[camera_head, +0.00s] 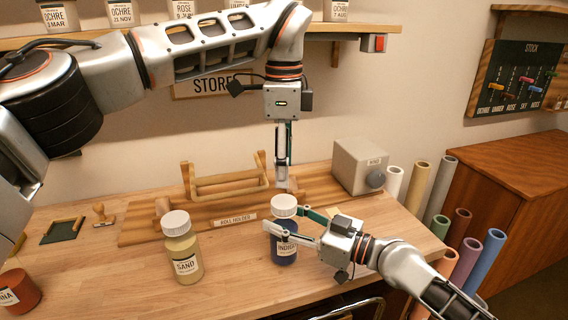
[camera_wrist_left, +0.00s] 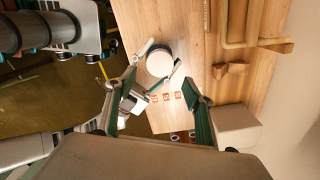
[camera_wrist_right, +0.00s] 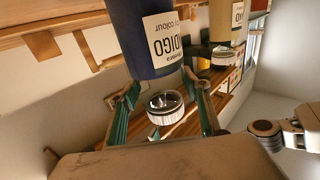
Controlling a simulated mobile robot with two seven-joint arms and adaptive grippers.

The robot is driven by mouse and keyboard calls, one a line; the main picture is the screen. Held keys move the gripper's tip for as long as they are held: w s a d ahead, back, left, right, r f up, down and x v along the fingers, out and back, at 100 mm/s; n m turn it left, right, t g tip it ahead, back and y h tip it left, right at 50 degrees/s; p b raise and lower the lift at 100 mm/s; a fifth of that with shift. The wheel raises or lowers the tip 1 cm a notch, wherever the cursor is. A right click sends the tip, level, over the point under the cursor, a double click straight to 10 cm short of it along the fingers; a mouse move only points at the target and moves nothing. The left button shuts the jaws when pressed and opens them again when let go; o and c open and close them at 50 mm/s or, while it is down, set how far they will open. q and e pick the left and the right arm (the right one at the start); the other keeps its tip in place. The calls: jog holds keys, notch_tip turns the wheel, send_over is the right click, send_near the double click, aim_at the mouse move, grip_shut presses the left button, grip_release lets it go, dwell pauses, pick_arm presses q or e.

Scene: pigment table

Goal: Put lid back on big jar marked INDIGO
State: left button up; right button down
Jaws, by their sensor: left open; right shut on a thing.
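The big jar marked INDIGO (camera_head: 286,256) stands upright on the table, dark blue with a white label; its label reads upside down in the right wrist view (camera_wrist_right: 145,30). A white lid (camera_head: 284,203) sits over its mouth, also in the left wrist view (camera_wrist_left: 158,64). I cannot tell whether it is fully seated. My right gripper (camera_head: 286,226) is shut on the jar's upper body, one finger in front and one behind. My left gripper (camera_head: 284,187) is open, pointing down just above the lid; I see no contact. Its spread fingers show in the left wrist view (camera_wrist_left: 160,84).
A SAND jar (camera_head: 185,256) with a white lid stands to the left. Behind are the wooden roll holder (camera_head: 228,184) and a grey box with a knob (camera_head: 359,167). Coloured rolls (camera_head: 485,255) stand off the right end.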

aim_at(284, 201)
dwell(0.3)
pick_arm(q)
jog(key=shift+f, duration=4)
